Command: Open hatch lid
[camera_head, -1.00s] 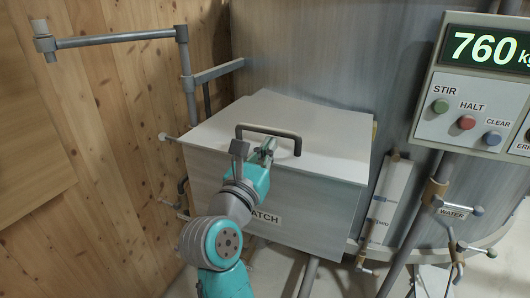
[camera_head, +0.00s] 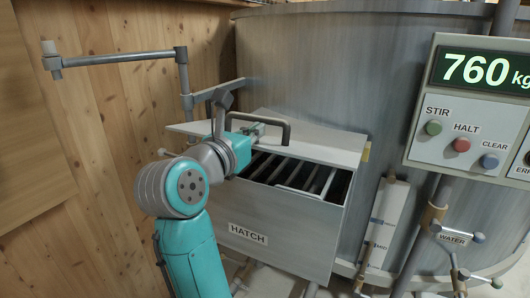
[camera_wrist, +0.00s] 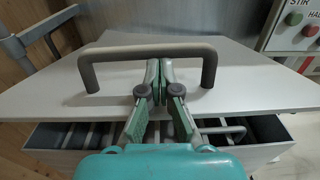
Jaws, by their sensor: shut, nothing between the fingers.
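The hatch lid (camera_head: 318,146) is a pale grey plate, tilted up at its front edge, with a dark gap under it. Its dark bar handle (camera_head: 286,130) stands on top; it spans the wrist view (camera_wrist: 150,50). The hatch box (camera_head: 290,222) below carries the label HATCH, and grey bars (camera_head: 296,174) show inside its opening. My gripper (camera_head: 258,130) is at the lid's front edge by the handle. In the wrist view its fingers (camera_wrist: 160,75) are close together and reach up to the handle bar, with nothing seen between them. Whether they touch it I cannot tell.
A control panel (camera_head: 465,140) reads 760 kg and has STIR, HALT and CLEAR buttons at right. A grey pipe arm (camera_head: 120,58) stands at upper left by the wooden wall (camera_head: 60,190). Pipes and a WATER valve (camera_head: 455,238) are at lower right.

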